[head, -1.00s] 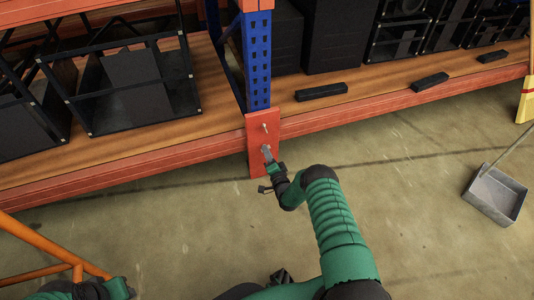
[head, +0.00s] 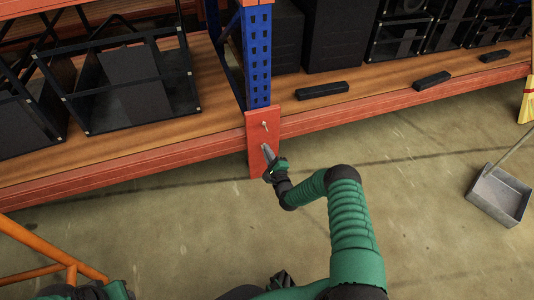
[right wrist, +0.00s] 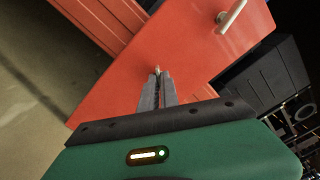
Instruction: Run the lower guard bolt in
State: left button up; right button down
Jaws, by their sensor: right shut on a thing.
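The red guard plate (head: 254,158) stands at the foot of the blue upright. The upper bolt (head: 265,126) sticks out of it as a pale peg, also seen in the right wrist view (right wrist: 232,16). My right gripper (head: 266,150) is at the plate's lower part, below that bolt. In the right wrist view my right gripper (right wrist: 157,84) is shut on the lower guard bolt (right wrist: 157,69), whose small tip shows at the fingertips against the plate. The fingers hide most of it, so its depth cannot be told.
The blue upright (head: 257,62) rises above the plate, with the orange shelf beam (head: 400,106) running to both sides. A metal dustpan (head: 499,194) stands on the floor at right. An orange frame (head: 45,243) is at lower left. The floor between is clear.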

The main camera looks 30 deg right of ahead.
jog(key=shift+s+f+m+b, duration=0.15)
jog(key=shift+m+b, duration=0.75)
jog(key=shift+m, duration=1.15)
jog(key=shift+s+f+m+b, duration=0.1)
jog(key=shift+f+m+b, duration=0.15)
jog(key=shift+m+b, duration=1.25)
jog(key=shift+m+p, duration=0.6)
jog(key=shift+m, duration=0.15)
jog(key=shift+w, duration=0.1)
jog(key=c, duration=1.7)
grip_release()
jog(key=shift+o, duration=0.5)
jog(key=shift+r, duration=0.2)
